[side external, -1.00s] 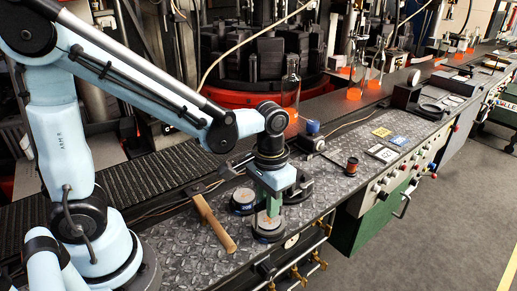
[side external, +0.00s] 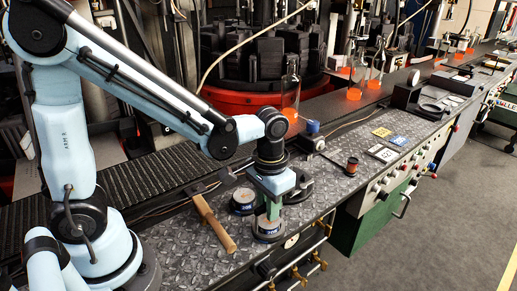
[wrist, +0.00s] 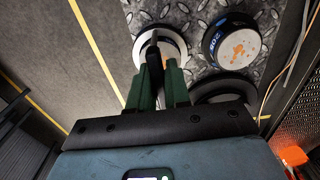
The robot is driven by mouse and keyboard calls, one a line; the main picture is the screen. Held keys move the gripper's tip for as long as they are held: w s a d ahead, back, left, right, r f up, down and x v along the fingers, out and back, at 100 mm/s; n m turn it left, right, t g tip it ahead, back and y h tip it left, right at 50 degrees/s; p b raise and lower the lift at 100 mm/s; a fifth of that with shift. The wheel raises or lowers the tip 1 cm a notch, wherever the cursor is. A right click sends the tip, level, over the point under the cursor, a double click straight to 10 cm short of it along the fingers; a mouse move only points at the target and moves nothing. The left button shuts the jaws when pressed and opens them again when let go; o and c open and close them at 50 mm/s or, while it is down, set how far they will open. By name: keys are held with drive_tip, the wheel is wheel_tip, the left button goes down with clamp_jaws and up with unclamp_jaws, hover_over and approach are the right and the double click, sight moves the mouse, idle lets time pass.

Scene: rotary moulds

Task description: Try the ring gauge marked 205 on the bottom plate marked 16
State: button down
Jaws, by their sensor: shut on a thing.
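My gripper (side external: 272,209) points down at the near edge of the bench, shut on a black upright grip, apparently the ring gauge's; the grip shows between the green fingers (wrist: 159,72) in the wrist view. Just below is a pale round plate (side external: 268,229) with a blue mark; in the wrist view this plate (wrist: 172,50) has a dark rim around it. I cannot tell whether that rim is the held gauge, or read its mark. A second round plate (side external: 242,201) stands close by, behind and left; its blue mark shows in the wrist view (wrist: 232,45).
A dark ring-shaped piece (side external: 302,190) lies just behind my gripper. A dark orange spool (side external: 352,167) and small number plates (side external: 382,153) are to the right. The bench's front edge is close.

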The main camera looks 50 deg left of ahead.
drive_tip(key=shift+r, duration=0.1)
idle(0.5)
drive_tip(key=shift+r, duration=3.5)
